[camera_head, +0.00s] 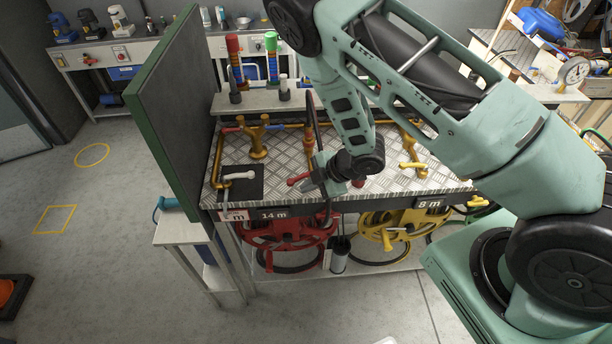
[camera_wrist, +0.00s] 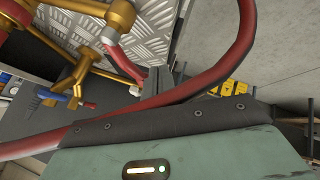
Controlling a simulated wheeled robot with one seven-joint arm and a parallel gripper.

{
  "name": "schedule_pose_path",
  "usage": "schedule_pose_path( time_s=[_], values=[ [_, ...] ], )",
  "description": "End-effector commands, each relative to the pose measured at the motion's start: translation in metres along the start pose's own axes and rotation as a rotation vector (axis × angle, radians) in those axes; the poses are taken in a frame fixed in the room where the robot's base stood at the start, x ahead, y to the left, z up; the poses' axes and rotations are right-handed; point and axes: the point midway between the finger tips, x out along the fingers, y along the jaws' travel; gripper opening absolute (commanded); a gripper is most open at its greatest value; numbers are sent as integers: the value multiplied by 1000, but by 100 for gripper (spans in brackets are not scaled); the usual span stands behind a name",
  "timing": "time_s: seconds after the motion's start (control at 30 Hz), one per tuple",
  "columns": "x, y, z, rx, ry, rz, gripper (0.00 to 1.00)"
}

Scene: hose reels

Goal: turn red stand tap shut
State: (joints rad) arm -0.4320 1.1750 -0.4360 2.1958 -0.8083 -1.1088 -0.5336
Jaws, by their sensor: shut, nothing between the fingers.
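The red tap's lever (camera_head: 299,180) shows in the head view at the front of the checker-plate bench top, above the red hose reel. My gripper (camera_head: 328,184) is shut and empty, just right of this lever; I cannot tell whether they touch. In the wrist view a red lever (camera_wrist: 124,62) runs from a grey hub on a brass pipe (camera_wrist: 118,14) toward my gripper's dark tip (camera_wrist: 160,80). A thick red hose (camera_wrist: 205,78) curves across in front of it.
The red reel (camera_head: 285,232) marked 14 m and the yellow reel (camera_head: 392,230) marked 8 m sit below the bench top. A grey lever (camera_head: 240,175) is at left, a yellow lever (camera_head: 412,166) at right. A tall green-edged panel (camera_head: 178,110) borders the left side.

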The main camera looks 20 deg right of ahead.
Motion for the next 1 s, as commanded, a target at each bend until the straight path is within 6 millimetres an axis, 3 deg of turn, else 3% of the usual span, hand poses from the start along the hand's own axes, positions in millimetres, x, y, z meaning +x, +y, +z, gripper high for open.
schedule_pose_path(
  time_s=[0.2, 1.0],
  values=[
    [4, 12, -1, 1, -1, -2, 0],
    [8, 15, -3, 57, -33, 33, 0]
  ],
)
